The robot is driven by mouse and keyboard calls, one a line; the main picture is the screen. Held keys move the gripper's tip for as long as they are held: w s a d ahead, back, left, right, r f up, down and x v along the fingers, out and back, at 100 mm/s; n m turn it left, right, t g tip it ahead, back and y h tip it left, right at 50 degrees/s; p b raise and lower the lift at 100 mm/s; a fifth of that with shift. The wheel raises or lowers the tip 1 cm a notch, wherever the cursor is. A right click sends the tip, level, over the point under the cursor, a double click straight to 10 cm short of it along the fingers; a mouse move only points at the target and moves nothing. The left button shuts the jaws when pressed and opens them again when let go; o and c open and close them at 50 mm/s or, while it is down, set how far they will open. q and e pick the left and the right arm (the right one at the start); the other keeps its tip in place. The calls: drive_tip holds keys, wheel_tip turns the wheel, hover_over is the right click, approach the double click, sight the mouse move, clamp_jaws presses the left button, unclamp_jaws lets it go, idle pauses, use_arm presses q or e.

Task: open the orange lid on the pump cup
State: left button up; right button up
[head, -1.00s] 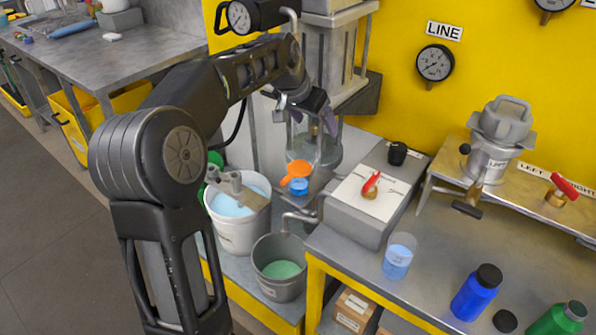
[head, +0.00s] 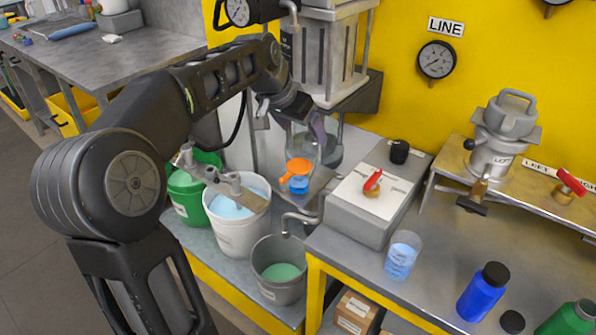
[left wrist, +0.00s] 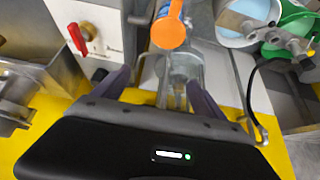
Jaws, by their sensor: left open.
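The orange lid (head: 298,166) is a round disc with a narrow tab, at the small blue pump cup (head: 299,186) below the glass cylinder. I cannot tell whether the lid is seated or raised. My left gripper (head: 318,138) is above and slightly right of the lid, in front of the glass. In the left wrist view its two purple fingers (left wrist: 158,92) are wide apart with nothing gripped. There the orange lid (left wrist: 168,34) lies beyond the fingertips, apart from them, and hides most of the cup. My right gripper is not in view.
The glass cylinder (left wrist: 183,70) is close to the fingers. A white bucket (head: 236,234) and grey bucket (head: 278,270) stand below left. A grey box with a red valve handle (head: 372,179) stands to the right. A bent pipe (head: 300,217) is below the cup.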

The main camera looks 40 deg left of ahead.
use_arm(q)
drive_tip(key=b, duration=0.4)
approach(281, 180)
wheel_tip(281, 180, up, 2)
drive_tip(key=w, duration=0.1)
drive_tip(key=shift+s+r, duration=0.15)
drive_tip(key=shift+s, duration=0.15)
drive_tip(key=shift+s+f+b+x, duration=0.1)
drive_tip(key=shift+s+b+x, duration=0.1)
drive_tip(key=shift+b+x, duration=0.7)
drive_tip(key=shift+s+f+b+x, duration=0.2)
drive_tip(key=shift+b+x, duration=0.3)
drive_tip(key=shift+x, duration=0.8)
drive_tip(key=shift+s+f+b+x, duration=0.1)
drive_tip(key=shift+s+b+x, duration=0.1)
drive_tip(key=shift+b+x, duration=0.7)
drive_tip(key=shift+w+f, duration=0.1)
drive_tip(key=shift+f, duration=0.1)
